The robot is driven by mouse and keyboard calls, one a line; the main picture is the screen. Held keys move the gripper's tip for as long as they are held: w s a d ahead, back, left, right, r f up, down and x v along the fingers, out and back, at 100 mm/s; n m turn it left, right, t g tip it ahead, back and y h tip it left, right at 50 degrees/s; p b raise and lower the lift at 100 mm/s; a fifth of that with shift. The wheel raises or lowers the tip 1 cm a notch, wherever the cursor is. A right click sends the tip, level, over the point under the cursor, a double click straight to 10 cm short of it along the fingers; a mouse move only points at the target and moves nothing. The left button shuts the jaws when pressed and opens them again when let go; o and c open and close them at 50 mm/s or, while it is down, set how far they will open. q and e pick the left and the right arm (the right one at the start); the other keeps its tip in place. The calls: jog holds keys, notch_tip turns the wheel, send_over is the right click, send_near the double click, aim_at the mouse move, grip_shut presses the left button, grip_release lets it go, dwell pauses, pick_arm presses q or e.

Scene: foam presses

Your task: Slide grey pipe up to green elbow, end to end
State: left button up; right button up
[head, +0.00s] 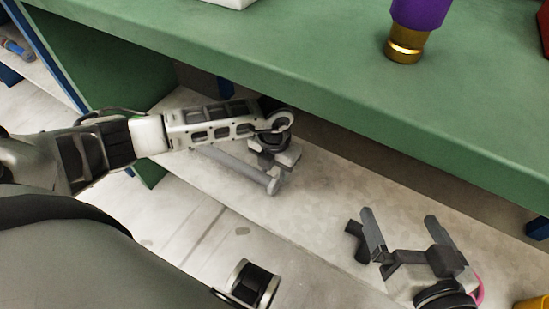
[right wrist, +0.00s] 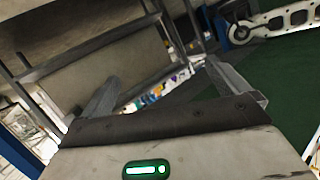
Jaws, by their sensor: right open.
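A grey pipe (head: 236,169) lies on the pale lower surface under the green bench, partly behind my left arm. Its near end has a wider collar (head: 273,185). My left gripper (head: 279,158) is right beside that end, pointing down; its jaws are too small and covered to tell if they touch the pipe. A dark, bent, elbow-like piece (head: 357,240) shows beside a finger of my right gripper (head: 399,214); I cannot make out green on it. My right gripper is open and empty, its fingers also spread in the right wrist view (right wrist: 163,72).
The green bench top (head: 300,60) overhangs the lower surface (head: 320,195). A purple and gold object (head: 405,43) stands on the bench. A yellow object (head: 533,304) is at the lower right corner. The pale surface between the two grippers looks clear.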

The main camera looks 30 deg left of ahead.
aim_at(272, 184)
pick_arm(q)
notch_tip(272, 184, down, 2)
jog(key=shift+f+b, duration=0.15)
jog(key=shift+b, duration=0.15)
jog(key=shift+f, duration=0.3)
pick_arm(e)
jog(key=shift+w+a+r+m, duration=0.2)
jog(key=shift+w+r+m, duration=0.05)
jog(key=shift+r+m, duration=0.1)
pick_arm(q)
grip_shut()
